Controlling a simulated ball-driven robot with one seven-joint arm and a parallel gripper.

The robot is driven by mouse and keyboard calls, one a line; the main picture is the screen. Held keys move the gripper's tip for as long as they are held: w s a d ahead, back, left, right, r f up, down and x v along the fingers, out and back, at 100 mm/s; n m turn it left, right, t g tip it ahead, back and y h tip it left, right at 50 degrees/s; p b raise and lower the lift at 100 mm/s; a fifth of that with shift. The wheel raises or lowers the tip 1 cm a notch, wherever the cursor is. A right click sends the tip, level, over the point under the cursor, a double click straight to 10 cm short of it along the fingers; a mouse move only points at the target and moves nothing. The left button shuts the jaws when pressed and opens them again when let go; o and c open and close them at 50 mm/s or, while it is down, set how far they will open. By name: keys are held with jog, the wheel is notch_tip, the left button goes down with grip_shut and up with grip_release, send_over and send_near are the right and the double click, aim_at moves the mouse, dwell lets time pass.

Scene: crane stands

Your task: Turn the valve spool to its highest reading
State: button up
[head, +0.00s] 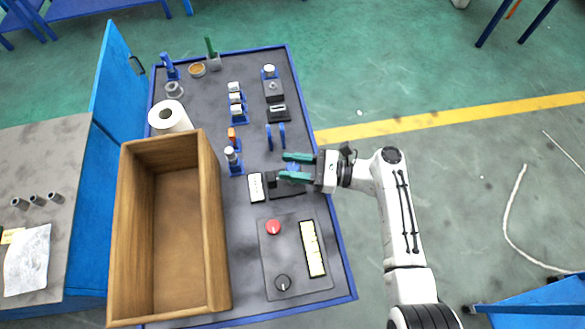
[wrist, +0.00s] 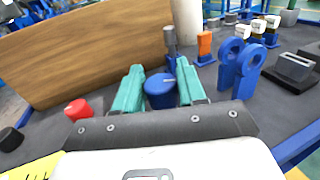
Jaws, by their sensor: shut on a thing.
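The valve spool is a round blue knob (wrist: 160,93) with a small pale mark on its top edge, seen between my gripper's two green fingers in the wrist view. In the head view only a bit of its blue (head: 293,168) shows between the fingers, above a dark block (head: 287,190). My gripper (head: 284,166) reaches in from the right and is shut on the spool; its fingers also show in the wrist view (wrist: 159,68). A white marked plate (head: 255,187) stands just left of the block; its reading is too small to tell.
A wooden crate (head: 214,240) stands left of the spool. A panel (head: 266,253) with a red knob (head: 273,227), a black knob (head: 283,282) and a yellow strip (head: 313,248) lies in front. Blue upright lugs (wrist: 238,65) stand close behind. A white roll (head: 168,116) stands farther back.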

jog(key=n+g+b, duration=0.1)
jog(key=g, duration=0.1)
jog(key=n+g+b, duration=0.1)
jog(key=n+g, duration=0.1)
jog(key=g, duration=0.1)
jog(key=shift+w+f+b, duration=0.1)
jog(key=shift+f+b, duration=0.1)
jog(key=shift+b, duration=0.2)
jog(key=shift+r+n+g+h+b, duration=0.1)
jog(key=shift+n+g+h+b, duration=0.8)
jog(key=shift+g, duration=0.5)
jog(key=shift+n+g, duration=0.3)
jog(key=o, duration=0.9)
jog(key=shift+o, duration=0.2)
jog(key=shift+d, duration=0.1)
jog(key=b+v, duration=0.2)
jog(key=v, duration=0.6)
jog(key=shift+w+d+b, duration=0.1)
jog(key=shift+d+b, duration=0.15)
jog(key=shift+b, duration=0.15)
jog(key=shift+b+v, duration=0.3)
jog(key=shift+v, duration=0.75)
